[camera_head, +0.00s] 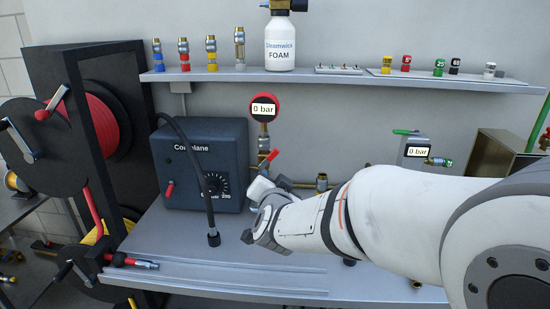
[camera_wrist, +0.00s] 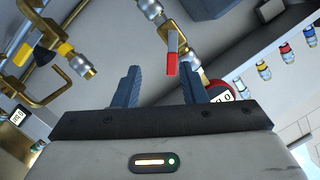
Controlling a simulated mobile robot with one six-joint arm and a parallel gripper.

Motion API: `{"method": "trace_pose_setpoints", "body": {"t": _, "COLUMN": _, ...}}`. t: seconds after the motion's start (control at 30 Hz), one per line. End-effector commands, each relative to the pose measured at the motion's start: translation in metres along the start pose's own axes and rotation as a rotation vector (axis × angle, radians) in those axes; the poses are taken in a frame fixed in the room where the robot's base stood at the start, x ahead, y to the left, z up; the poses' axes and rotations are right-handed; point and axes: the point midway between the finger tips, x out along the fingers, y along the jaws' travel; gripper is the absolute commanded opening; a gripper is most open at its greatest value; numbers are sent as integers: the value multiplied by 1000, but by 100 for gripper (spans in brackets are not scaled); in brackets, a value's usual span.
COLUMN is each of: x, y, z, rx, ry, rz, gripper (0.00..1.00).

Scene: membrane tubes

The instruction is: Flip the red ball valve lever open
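The red valve lever (camera_head: 268,160) shows above my wrist in the head view, tilted up to the right, beside the brass pipework under the round gauge. In the wrist view the red lever (camera_wrist: 172,56) lies just beyond the fingertips, between their lines and nearer the right finger. My gripper (camera_wrist: 160,82) is open, with two blue fingers apart and nothing seen held between them. Brass and silver valve fittings (camera_wrist: 152,10) show above the lever in the wrist view. My arm hides much of the pipework in the head view.
A round red gauge (camera_head: 263,108) reading 0 bar stands above the lever; a dark blue box (camera_head: 205,140) with a hose stands left. A grey gauge box (camera_head: 415,151) with a green lever is right. A shelf (camera_head: 330,77) with fittings and a foam bottle (camera_head: 281,40) is above.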

Motion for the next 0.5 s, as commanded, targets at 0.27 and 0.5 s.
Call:
{"method": "trace_pose_setpoints", "body": {"t": 0.27, "x": 5, "y": -19, "z": -7, "rx": 75, "ry": 199, "rz": 4, "gripper": 38}}
{"method": "trace_pose_setpoints", "body": {"t": 0.5, "x": 32, "y": -19, "z": -15, "rx": 78, "ry": 213, "rz": 8, "gripper": 38}}
